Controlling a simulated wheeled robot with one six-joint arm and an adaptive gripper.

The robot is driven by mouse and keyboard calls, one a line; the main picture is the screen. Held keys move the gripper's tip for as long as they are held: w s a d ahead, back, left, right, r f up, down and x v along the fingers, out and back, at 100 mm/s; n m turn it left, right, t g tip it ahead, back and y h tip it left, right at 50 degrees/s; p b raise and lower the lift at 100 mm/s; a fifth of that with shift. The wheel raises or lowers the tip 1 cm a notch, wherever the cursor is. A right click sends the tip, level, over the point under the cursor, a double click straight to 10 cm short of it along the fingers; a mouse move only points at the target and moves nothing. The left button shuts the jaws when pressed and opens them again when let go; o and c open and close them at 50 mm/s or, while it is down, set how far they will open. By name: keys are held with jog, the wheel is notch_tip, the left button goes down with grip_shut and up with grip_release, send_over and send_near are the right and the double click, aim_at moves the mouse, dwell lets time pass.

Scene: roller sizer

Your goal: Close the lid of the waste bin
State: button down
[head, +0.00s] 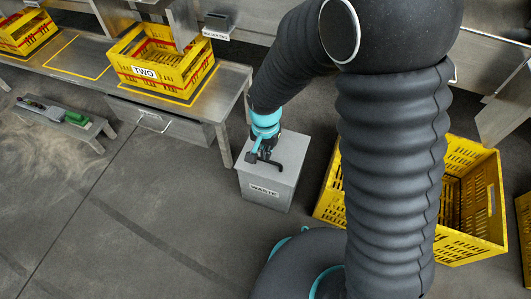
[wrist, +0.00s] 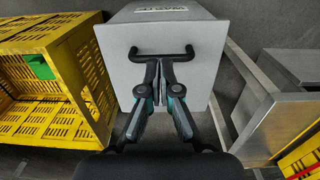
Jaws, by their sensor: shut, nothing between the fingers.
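The grey waste bin (head: 262,195) with a WASTE label stands on the floor beside the metal table. Its lid (head: 289,152) lies flat over the top with no gap that I can see. In the wrist view the lid (wrist: 207,62) fills the middle, with a black bar handle (wrist: 180,53) on it. My gripper (head: 264,154) is above the lid, pointing down. In the wrist view my gripper (wrist: 161,70) has its fingers together just beside the handle, with nothing held. I cannot tell whether the fingertips touch the handle or lid.
A yellow crate (head: 468,243) stands right of the bin; it also shows at left in the wrist view (wrist: 88,70). The metal table (head: 232,88) at left bears a yellow crate marked TWO (head: 190,75). A low bench (head: 95,128) stands far left. The floor in front is clear.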

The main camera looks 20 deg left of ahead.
notch_tip(320, 180, up, 9)
jog(key=s, duration=0.1)
jog(key=shift+s+a+p, duration=0.15)
jog(key=shift+s+p, duration=0.15)
jog(key=shift+p, duration=0.05)
jog(key=s+d+r+t, duration=0.2)
jog(key=d+r, duration=0.4)
jog(key=d, duration=0.3)
jog(key=s+d+r+t, duration=0.2)
jog(key=s+d+r, duration=0.1)
jog(key=d+r, duration=0.4)
jog(key=s+d+r+n+t, duration=0.1)
jog(key=s+d+r, duration=0.2)
jog(key=d, duration=0.9)
notch_tip(320, 180, up, 4)
jog(key=shift+f+t, duration=0.2)
jog(key=shift+t, duration=0.2)
jog(key=shift+s+d, duration=0.1)
